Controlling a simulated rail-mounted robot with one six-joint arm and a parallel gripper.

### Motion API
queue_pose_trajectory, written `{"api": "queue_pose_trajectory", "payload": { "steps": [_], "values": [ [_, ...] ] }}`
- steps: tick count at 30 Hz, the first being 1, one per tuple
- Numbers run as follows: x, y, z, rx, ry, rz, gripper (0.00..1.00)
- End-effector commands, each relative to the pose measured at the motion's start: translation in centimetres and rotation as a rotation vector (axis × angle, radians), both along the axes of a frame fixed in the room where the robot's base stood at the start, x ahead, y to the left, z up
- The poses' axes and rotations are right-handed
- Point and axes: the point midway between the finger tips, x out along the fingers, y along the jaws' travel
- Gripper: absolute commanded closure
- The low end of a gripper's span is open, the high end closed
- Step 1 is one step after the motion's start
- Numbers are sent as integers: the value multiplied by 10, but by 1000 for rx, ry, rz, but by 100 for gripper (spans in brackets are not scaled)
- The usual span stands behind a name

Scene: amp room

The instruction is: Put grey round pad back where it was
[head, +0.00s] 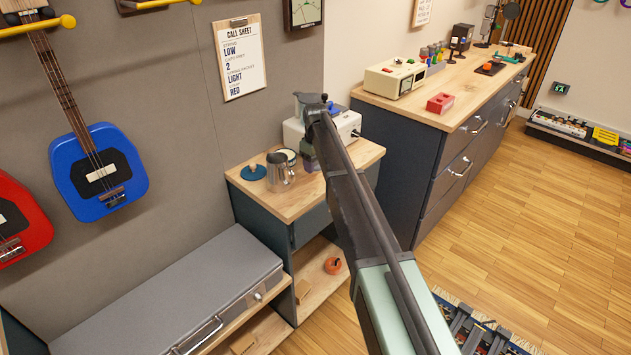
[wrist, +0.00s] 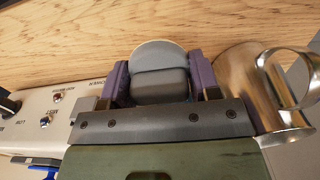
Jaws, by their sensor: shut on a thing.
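My gripper (wrist: 160,82) shows in the wrist view with its purple fingers on either side of a grey round pad (wrist: 158,56). The pad's curved, pale upper edge shows between the fingers, and its lower part is hidden. In the head view my gripper (head: 309,161) is over the small wooden-topped cabinet (head: 318,190), between the metal jug and the white box. My arm hides most of what it holds there. I cannot tell whether the pad touches the top.
A metal jug (head: 279,173) stands close beside my gripper, with a dark-rimmed round container (head: 289,154) behind it. A blue round item (head: 253,172) lies to the left. A white switch box (head: 346,125) stands behind on the right. The cabinet's front strip is clear.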

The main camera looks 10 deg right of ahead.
Motion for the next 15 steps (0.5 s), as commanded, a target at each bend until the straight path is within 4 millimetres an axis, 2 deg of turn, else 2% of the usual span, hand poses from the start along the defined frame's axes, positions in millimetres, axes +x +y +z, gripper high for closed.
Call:
{"api": "queue_pose_trajectory", "payload": {
  "steps": [1,3,5,10,15],
  "values": [
    [0,0,-16,0,0,0,63],
    [0,0,-33,0,0,0,63],
    [0,0,-42,0,0,0,63],
    [0,0,-37,0,0,0,62],
    [0,0,-41,0,0,0,63]
  ]
}}
